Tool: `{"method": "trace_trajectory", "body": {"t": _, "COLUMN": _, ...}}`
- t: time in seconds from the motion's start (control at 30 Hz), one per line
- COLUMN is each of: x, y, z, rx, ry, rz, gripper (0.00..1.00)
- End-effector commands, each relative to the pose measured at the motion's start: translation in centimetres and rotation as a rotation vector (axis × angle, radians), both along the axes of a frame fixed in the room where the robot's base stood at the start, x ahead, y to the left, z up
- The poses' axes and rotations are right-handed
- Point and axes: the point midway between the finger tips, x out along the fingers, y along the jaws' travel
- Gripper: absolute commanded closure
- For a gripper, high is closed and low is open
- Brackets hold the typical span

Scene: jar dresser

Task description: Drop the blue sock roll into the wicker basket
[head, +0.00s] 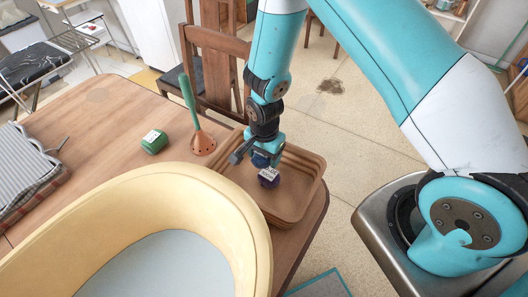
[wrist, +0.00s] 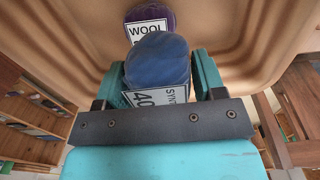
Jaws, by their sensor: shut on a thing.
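The blue sock roll (wrist: 158,62) is held between the teal fingers of my gripper (wrist: 160,78), with a white label on its near side. In the head view the blue roll (head: 261,159) shows under my gripper (head: 264,153), over the brown basket (head: 306,203). The basket's smooth brown inside (wrist: 60,40) fills the upper wrist view. A purple roll (head: 268,181) with a white label lies in the basket. It shows behind the blue roll in the wrist view (wrist: 163,17), its label reading WOOL. I cannot tell whether the two rolls touch.
The basket stands at the right end of the wooden table (head: 110,115). A large cream oval tub (head: 250,222) is close at its front left. A green roll (head: 154,142) and a copper funnel-shaped thing (head: 202,143) with a green handle stand left of it. A wooden chair (head: 215,60) is behind.

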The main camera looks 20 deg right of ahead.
Motion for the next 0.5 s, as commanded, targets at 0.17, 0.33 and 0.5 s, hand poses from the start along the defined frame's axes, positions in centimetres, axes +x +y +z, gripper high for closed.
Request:
{"method": "trace_trajectory", "body": {"t": 0.17, "x": 0.01, "y": -0.01, "z": -1.84, "rx": 0.0, "ry": 0.0, "rz": 0.0, "gripper": 0.6}}
{"method": "trace_trajectory", "body": {"t": 0.33, "x": 0.02, "y": 0.0, "z": -1.81, "rx": 0.0, "ry": 0.0, "rz": 0.001, "gripper": 0.6}}
{"method": "trace_trajectory", "body": {"t": 0.5, "x": 0.01, "y": 0.01, "z": -1.77, "rx": 0.0, "ry": 0.0, "rz": 0.001, "gripper": 0.23}}
